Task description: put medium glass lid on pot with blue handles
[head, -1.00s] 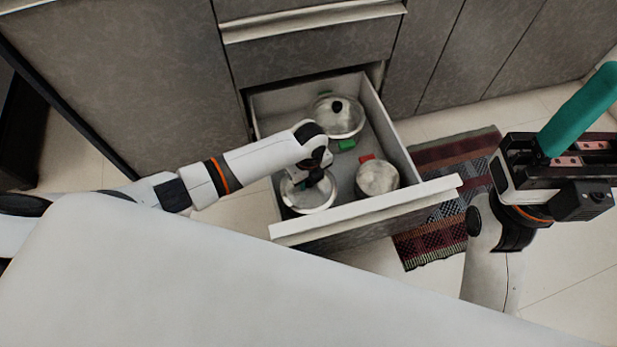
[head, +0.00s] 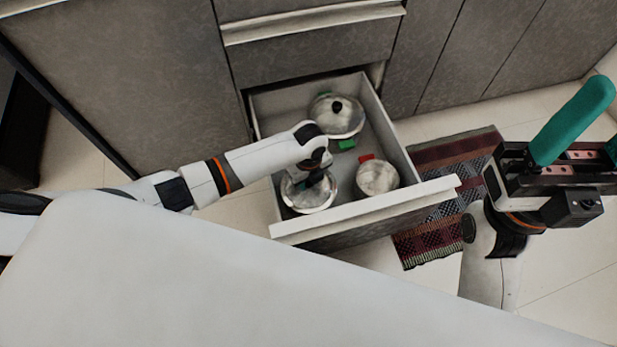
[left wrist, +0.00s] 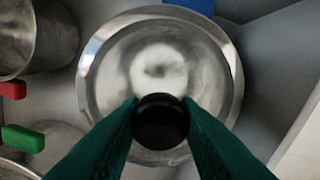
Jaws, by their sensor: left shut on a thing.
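The pot with blue handles (left wrist: 188,6) is in the open drawer's front left; a blue handle shows at the top of the left wrist view. The medium glass lid (left wrist: 110,75) lies over the pot's mouth. I cannot tell whether its rim rests fully on the pot. Its black knob (left wrist: 160,121) is between the green fingers of my left gripper (left wrist: 160,118), which is shut on it. In the head view, the left gripper (head: 316,178) hides part of the lid (head: 300,200).
The drawer (head: 405,150) also holds a lidded pot with green handles (head: 337,117) at the back and an open pot with a red handle (head: 376,178) at the right. Its front panel (head: 370,208) stands near. A striped rug (head: 445,200) lies on the floor to the right.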

